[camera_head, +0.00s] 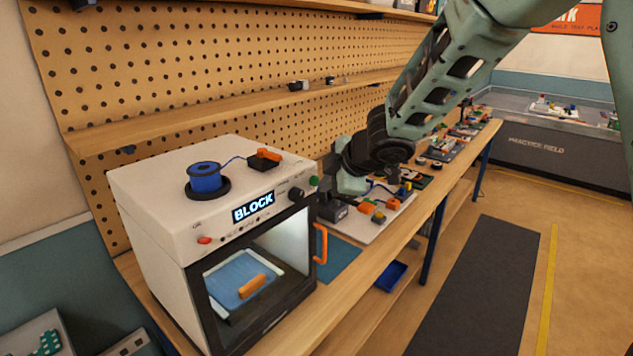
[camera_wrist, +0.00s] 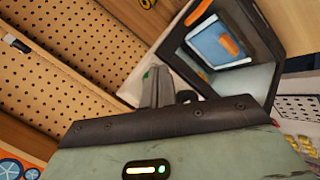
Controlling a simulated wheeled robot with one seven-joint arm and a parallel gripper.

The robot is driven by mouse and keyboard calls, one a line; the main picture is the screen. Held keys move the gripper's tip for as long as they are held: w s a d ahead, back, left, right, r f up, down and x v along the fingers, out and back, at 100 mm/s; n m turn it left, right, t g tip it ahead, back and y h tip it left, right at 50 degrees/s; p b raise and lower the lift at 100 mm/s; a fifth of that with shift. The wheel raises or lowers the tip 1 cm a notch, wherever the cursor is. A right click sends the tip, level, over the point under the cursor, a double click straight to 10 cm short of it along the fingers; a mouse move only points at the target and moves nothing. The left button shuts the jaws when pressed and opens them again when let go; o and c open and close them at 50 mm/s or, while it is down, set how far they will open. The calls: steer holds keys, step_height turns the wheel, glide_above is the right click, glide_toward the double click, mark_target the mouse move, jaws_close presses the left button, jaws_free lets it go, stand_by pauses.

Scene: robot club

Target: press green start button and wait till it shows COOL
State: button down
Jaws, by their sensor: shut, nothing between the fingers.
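A white box-shaped machine (camera_head: 157,188) stands on the wooden bench at the left. Its display (camera_head: 253,207) reads BLOCK. The green start button (camera_head: 313,181) is at the right end of the front panel, beside a black knob (camera_head: 296,194). A red button (camera_head: 204,240) sits at the panel's left end. My gripper (camera_wrist: 157,88) is shut and empty, with its tips close to the panel's right end. In the wrist view, a bit of green (camera_wrist: 146,74) shows right beside the fingers; I cannot tell whether they touch the button.
The machine's front door has an orange handle (camera_head: 321,243) and looks shut. Inside lie a blue plate and an orange piece (camera_head: 252,287). A blue spool (camera_head: 205,178) sits on top. Boards with small parts lie along the bench to the right. The floor right of the bench is clear.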

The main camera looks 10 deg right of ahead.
steer(key=shift+w+a, duration=0.25)
steer(key=shift+w, duration=0.1)
stand_by(0.7)
steer(key=shift+s+d, duration=0.5)
steer(key=shift+s, duration=0.2)
steer(key=s+d, duration=0.1)
steer(key=s, duration=0.1)
steer(key=s+d+b, duration=0.1)
steer(key=s+d, duration=0.1)
stand_by(0.7)
stand_by(0.5)
steer(key=s+a+f+m+g+h+b, duration=0.1)
steer(key=s+a+f+m+g+b, duration=0.1)
steer(key=s, duration=0.8)
steer(key=s+a+f+m+g+h+b, duration=0.1)
steer(key=s+a+f+m+g+b, duration=0.1)
steer(key=s, duration=0.9)
steer(key=s+a+f+m+g+h+b, duration=0.1)
steer(key=s+a+f+m+g, duration=0.2)
steer(key=s, duration=0.7)
step_height(320, 180, down, 2)
steer(key=shift+s+a+f+m+g+b, duration=0.15)
steer(key=shift+s+m+g+b, duration=0.35)
steer(key=shift+m, duration=0.7)
